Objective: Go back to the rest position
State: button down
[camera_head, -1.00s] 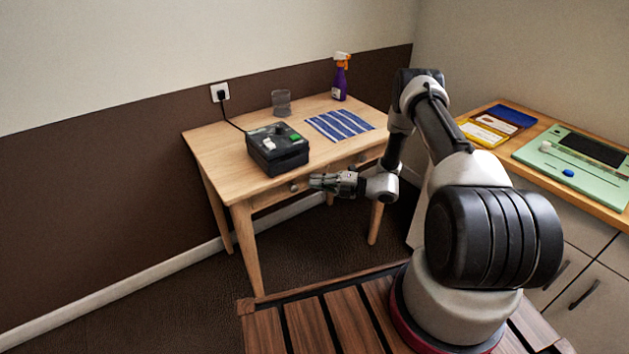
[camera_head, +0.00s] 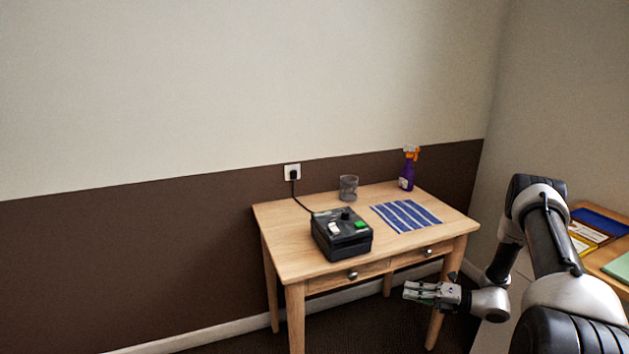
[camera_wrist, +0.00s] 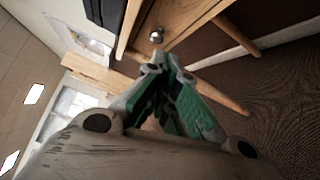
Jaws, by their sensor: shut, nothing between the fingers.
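My gripper (camera_head: 408,290) is in the head view at the front right of the wooden table (camera_head: 285,232), below the level of its top and in front of its drawers. It is shut and empty. In the wrist view the green-padded fingers of my gripper (camera_wrist: 160,68) meet at their tips, with a drawer knob (camera_wrist: 156,36) just beyond them in the picture. My arm reaches in from the right side of the head view.
On the table are a black box with switches (camera_head: 342,236), a glass (camera_head: 348,188), a striped blue cloth (camera_head: 405,215) and a purple spray bottle (camera_head: 408,170). A wall socket (camera_head: 292,171) has a cord. A counter with a blue tray (camera_head: 600,219) stands at right.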

jog(key=s+a+f+n+g, duration=0.2)
jog(key=s+n+g, duration=0.1)
jog(key=s+n, duration=0.3)
jog(key=s+d+r+n+g+h, duration=0.3)
jog(key=s+r+n+g, duration=0.3)
jog(key=s+r+n, duration=0.3)
jog(key=s+r+n+t+h, duration=0.2)
jog(key=s+r+n+h, duration=0.2)
jog(key=r+n, duration=0.3)
jog(key=s+r+n+t+h, duration=0.2)
jog(key=s+r+n+h, duration=0.2)
jog(key=r, duration=1.3)
jog(key=s+d+r+n+t+h, duration=0.1)
jog(key=s+r+n+t+h, duration=0.1)
jog(key=s+r+n+h, duration=0.2)
jog(key=s+r+n, duration=0.3)
jog(key=r+n, duration=0.5)
jog(key=shift+s+r+h, duration=0.3)
jog(key=shift+s+h, duration=0.1)
